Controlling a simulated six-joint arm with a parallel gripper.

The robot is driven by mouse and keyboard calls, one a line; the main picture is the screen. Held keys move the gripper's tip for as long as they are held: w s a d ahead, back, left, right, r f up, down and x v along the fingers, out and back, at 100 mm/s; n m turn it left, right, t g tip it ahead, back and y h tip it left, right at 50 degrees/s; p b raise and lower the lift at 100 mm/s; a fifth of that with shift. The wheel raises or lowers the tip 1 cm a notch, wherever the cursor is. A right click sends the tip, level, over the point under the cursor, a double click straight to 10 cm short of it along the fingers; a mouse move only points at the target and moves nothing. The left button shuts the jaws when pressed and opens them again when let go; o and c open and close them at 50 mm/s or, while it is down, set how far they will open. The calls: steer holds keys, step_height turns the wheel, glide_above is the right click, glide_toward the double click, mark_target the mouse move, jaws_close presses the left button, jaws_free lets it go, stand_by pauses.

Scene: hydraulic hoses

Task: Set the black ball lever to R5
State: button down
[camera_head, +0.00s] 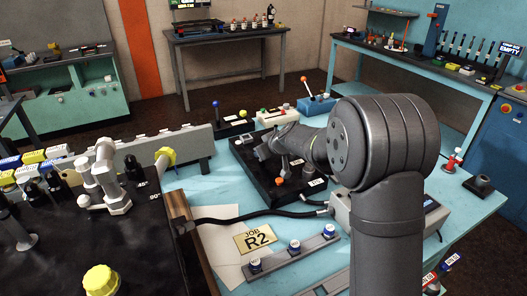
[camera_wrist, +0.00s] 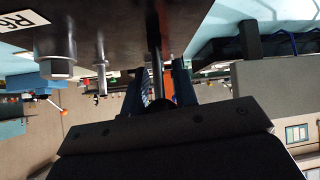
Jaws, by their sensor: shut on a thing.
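A black block (camera_head: 262,196) with white labels lies on the blue bench, under my arm. A label reading R6 (camera_wrist: 21,20) shows at the wrist view's upper left. R5 is not readable.
An orange knob (camera_head: 279,182) stands on the block near my wrist. A blue-ball lever (camera_head: 215,104) and a red-ball lever (camera_head: 304,79) stand behind. A card reading JOB R2 (camera_head: 255,238), a black hose (camera_head: 255,213) and a grey rail (camera_head: 290,261) lie in front.

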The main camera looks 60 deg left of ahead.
steer(key=c, duration=1.2)
jaws_free()
steer(key=shift+o, duration=0.2)
steer(key=v, duration=1.7)
steer(key=shift+d, duration=0.2)
steer(key=shift+a+r, duration=0.1)
steer(key=x, duration=1.7)
steer(key=shift+a, duration=0.1)
